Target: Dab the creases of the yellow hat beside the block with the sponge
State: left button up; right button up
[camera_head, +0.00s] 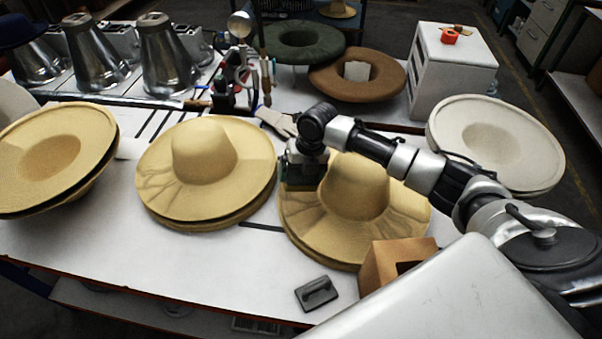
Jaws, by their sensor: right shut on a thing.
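A yellow wide-brimmed hat (356,190) lies on another brim at the centre right of the white table, beside a brown box-like block (378,266). Creases show on its front brim. A second yellow hat (205,155) with creases on its left brim lies to the left. My right gripper (302,176) is shut on a dark greenish thing, seemingly the sponge (300,187), at the left brim of the hat by the block. The gripper hides most of the sponge, and I cannot tell whether it touches the brim. My left gripper is not in view.
Upturned straw hats (95,135) stand at left, a pale hat (520,135) at right. Metal cones (170,60), green (325,42) and brown hats (390,82) are behind. The front left tabletop (150,260) is clear.

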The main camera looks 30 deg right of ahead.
jog(key=a+p+v, duration=0.1)
jog(key=p+v, duration=0.5)
jog(key=v, duration=0.1)
send_over(297, 199)
jog(key=d, duration=0.1)
jog(key=shift+s+r, duration=0.25)
jog(key=shift+r, duration=0.05)
jog(key=shift+b, duration=0.3)
jog(key=shift+f, duration=0.1)
jog(key=b+x, duration=0.2)
jog(key=b, duration=0.1)
jog(key=d+b+x, duration=0.1)
jog(key=b+x, duration=0.1)
jog(key=x, duration=0.1)
jog(key=shift+s+f+b, duration=0.1)
jog(key=shift+f+b, duration=0.25)
jog(key=shift+b, duration=0.05)
jog(key=b+x, duration=0.3)
jog(key=d+b+x, duration=0.1)
jog(key=b+x, duration=0.2)
jog(key=shift+s+d+f, duration=0.15)
jog(key=shift+s+f, duration=0.15)
jog(key=shift+f, duration=0.35)
jog(key=shift+f+b, duration=0.5)
jog(key=shift+f, duration=0.1)
dwell(1.2)
